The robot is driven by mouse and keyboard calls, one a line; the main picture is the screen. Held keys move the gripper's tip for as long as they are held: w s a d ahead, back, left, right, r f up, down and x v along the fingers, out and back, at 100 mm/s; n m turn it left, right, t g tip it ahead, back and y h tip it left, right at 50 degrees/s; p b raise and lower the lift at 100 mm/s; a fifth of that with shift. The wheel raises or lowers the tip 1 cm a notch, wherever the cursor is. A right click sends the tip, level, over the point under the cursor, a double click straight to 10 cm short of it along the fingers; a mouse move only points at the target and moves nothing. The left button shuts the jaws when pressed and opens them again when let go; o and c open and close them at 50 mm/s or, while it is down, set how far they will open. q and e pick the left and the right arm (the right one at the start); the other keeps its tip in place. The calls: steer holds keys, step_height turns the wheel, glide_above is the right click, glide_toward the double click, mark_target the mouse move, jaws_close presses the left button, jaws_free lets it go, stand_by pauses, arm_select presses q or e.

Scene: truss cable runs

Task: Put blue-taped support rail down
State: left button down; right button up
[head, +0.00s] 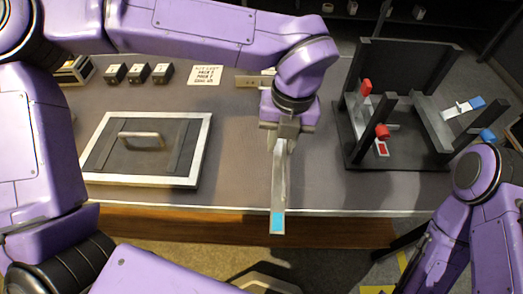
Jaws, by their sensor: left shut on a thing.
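The blue-taped support rail (279,190) is a grey metal bar with a blue tape patch at its near end. My left gripper (282,130) is shut on the rail's far end. The rail points toward me, and its taped end reaches past the front edge of the grey workbench (240,150). Whether the rail touches the bench top cannot be told. My right arm shows at the lower right, but its gripper is not clearly in view.
A framed panel with a handle (145,150) lies on the bench at left. Several small black blocks (138,74) and a printed card (207,76) sit behind it. A dark rack (360,145) with red and blue parts stands at right.

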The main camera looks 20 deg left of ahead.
arm_select(q)
steer(key=w+a+f+p, duration=0.2)
steer(key=w+a+f, duration=0.1)
steer(key=w+a, duration=0.3)
glide_above(262, 140)
step_height(262, 140, down, 7)
steer(key=shift+f+p, duration=0.1)
steer(key=shift+p, duration=0.3)
step_height(262, 140, down, 2)
steer(key=shift+f+p, duration=0.25)
steer(key=shift+p, duration=0.05)
steer(key=shift+d+f, duration=0.1)
steer(key=shift+f, duration=0.2)
steer(key=c, duration=0.9)
jaws_free()
steer(key=shift+r, duration=0.1)
step_height(262, 140, up, 12)
steer(key=b, duration=0.1)
steer(key=shift+d, duration=0.45)
steer(key=shift+w, duration=0.1)
